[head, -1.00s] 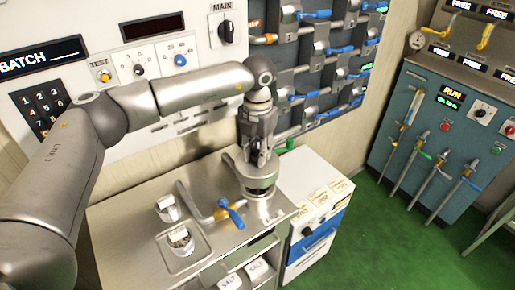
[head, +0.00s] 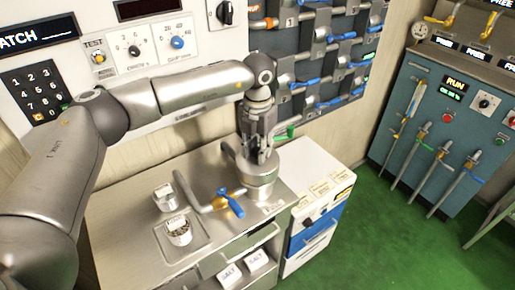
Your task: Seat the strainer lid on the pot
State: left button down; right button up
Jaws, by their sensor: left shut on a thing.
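The steel pot (head: 258,191) stands at the back right of the steel counter, upright. A pipe with a blue-handled valve (head: 231,203) lies at its left front side. My left gripper (head: 262,157) points down over the pot's mouth and is shut on the strainer lid (head: 257,169). The lid is a steel disc at the level of the pot's rim, mostly covering the mouth. The fingers hide part of it, and I cannot tell whether it lies fully flat in the rim. My right gripper is not in view.
A small white container (head: 165,197) and a labelled cup (head: 178,231) stand on the counter (head: 125,225) at the left. A white and blue cabinet (head: 318,205) adjoins it at the right. The control wall (head: 160,60) rises close behind my arm.

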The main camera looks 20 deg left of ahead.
pick_arm(q)
jog(key=shift+f, duration=0.2)
dwell(0.3)
jog(key=shift+b, duration=0.35)
dwell(0.4)
jog(key=shift+f+b, duration=1.25)
jog(key=shift+f, duration=0.15)
dwell(2.0)
dwell(0.3)
jog(key=c, duration=1.1)
grip_release()
jog(key=o, duration=0.5)
jog(key=shift+r, duration=0.15)
